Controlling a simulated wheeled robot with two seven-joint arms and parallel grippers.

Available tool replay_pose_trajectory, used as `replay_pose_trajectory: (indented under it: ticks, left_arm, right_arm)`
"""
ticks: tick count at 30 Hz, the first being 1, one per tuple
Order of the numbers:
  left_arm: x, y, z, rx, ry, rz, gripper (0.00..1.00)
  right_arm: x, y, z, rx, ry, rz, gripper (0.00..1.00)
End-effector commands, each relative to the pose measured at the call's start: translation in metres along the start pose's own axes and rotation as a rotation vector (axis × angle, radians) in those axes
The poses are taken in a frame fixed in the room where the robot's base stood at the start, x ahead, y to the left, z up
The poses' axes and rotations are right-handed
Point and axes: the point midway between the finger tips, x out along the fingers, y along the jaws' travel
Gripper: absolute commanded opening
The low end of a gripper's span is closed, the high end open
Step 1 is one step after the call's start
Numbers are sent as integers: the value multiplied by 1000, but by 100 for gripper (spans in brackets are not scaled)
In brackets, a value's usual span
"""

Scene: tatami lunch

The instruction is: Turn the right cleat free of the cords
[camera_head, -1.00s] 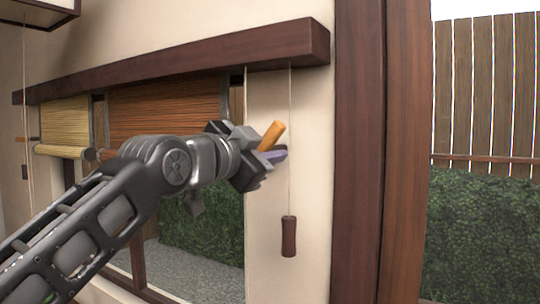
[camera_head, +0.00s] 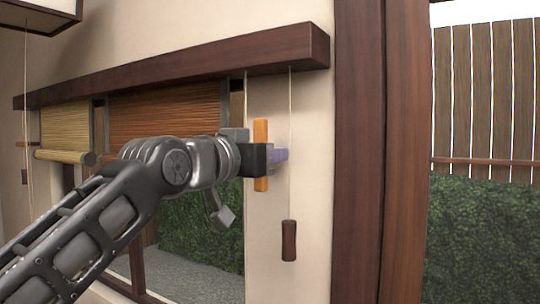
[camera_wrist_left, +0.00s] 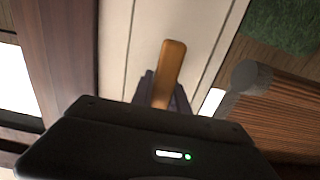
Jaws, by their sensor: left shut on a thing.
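The right cleat is an orange-brown wooden bar (camera_head: 260,132), standing upright in the head view against the pale wall strip right of the window. My left gripper (camera_head: 272,157) is closed around its middle, and the bar's ends stick out above and below. In the left wrist view the cleat (camera_wrist_left: 172,62) rises between the dark fingers. One thin cord (camera_head: 290,110) hangs from the head rail to a dark wooden pull (camera_head: 289,241), just right of the gripper. Another cord (camera_head: 245,90) runs down behind the gripper. Whether any cord is wrapped on the cleat is hidden. My right gripper is out of view.
A dark head rail (camera_head: 200,62) runs above an orange-brown blind (camera_head: 160,112) and a yellow blind (camera_head: 65,125). A thick dark post (camera_head: 370,150) stands to the right. The wall between the hanging cord and the post is bare.

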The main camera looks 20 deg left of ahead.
Motion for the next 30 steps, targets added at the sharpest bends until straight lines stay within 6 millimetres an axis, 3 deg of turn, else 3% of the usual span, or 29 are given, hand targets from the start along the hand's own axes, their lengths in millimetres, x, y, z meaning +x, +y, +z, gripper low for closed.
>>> replay_pose_trajectory:
  ticks: [12,13,20,30]
  left_arm:
    - [1,0,2,-14,-5,1,0]
    - [1,0,2,-14,-5,1,21]
    - [0,0,1,-12,-3,0,40]
    - [-2,0,1,-10,-1,0,42]
  right_arm:
    - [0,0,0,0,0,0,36]
    - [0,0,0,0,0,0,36]
    - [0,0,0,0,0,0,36]
    - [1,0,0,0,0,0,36]
